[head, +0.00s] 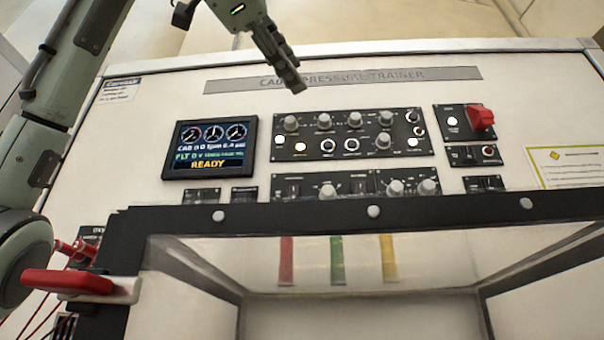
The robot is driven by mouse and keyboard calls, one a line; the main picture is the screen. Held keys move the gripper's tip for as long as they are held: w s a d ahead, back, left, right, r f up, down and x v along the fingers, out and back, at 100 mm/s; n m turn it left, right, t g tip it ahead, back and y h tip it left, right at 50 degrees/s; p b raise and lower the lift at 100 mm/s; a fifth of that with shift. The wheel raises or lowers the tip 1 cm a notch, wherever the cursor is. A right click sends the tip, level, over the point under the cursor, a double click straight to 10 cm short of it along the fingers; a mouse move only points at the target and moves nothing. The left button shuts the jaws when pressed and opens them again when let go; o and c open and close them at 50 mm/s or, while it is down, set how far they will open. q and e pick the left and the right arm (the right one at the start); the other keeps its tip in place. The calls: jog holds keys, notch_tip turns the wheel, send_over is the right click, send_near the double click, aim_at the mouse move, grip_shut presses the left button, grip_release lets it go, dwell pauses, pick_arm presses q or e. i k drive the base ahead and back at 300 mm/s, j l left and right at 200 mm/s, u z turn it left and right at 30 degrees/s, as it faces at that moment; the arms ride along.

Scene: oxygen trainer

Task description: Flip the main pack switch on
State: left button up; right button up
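The trainer's control panel (352,133) carries several knobs, small toggles and lit buttons in the head view. Its labels are too small to read, so I cannot tell which switch is the main pack switch. A separate small panel (450,138) at the right holds a red guarded switch (480,117) and a lit white button. Below it is a smaller switch panel (474,156). My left gripper (297,88) hangs from the top, in front of the title strip and above the control panel, apart from the knobs. Its fingers show as one narrow bundle, shut and empty. My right gripper is out of view.
A display (209,147) at the left reads READY. A lower knob panel (355,185) is partly hidden by the black frame (300,213) of a clear box. A red handle (67,281) sticks out at the lower left. A yellow-edged notice (570,166) is at the right.

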aim_at(293, 191)
jog(key=k+j, duration=0.3)
jog(key=k, duration=0.15)
jog(key=k+j, duration=0.25)
jog(key=k, duration=0.2)
jog(key=k+j, duration=0.3)
jog(key=k, duration=0.2)
